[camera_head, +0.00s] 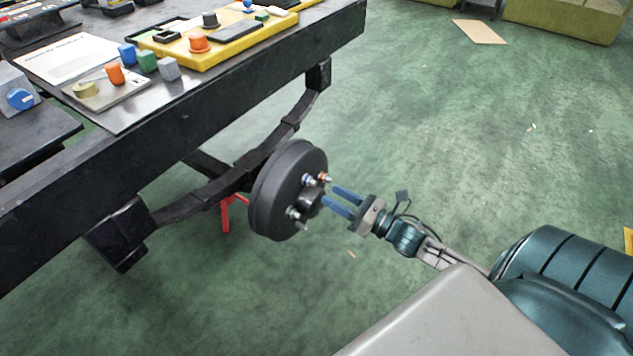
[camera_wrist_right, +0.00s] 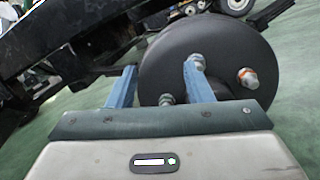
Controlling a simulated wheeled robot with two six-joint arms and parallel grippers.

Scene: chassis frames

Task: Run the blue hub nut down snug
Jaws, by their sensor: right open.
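The black hub drum (camera_head: 290,190) hangs on the axle under the frame's edge and shows its face in the right wrist view (camera_wrist_right: 220,50). Several studs stand out from it. One at the top carries a bluish nut (camera_head: 308,180), which seems to be the one beside my right finger in the wrist view (camera_wrist_right: 196,62). An orange nut (camera_head: 324,178) sits right of it. A lower stud (camera_head: 293,213) has a pale bluish fitting, its colour unclear. My right gripper (camera_head: 329,195) is open and empty, its blue fingers pointing at the hub face. My left gripper is not in view.
The black chassis frame (camera_head: 180,105) runs above the hub, with a leaf spring (camera_head: 200,197) behind it. A red stand (camera_head: 228,215) is under the axle. A yellow tray (camera_head: 225,45) and coloured blocks lie on top.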

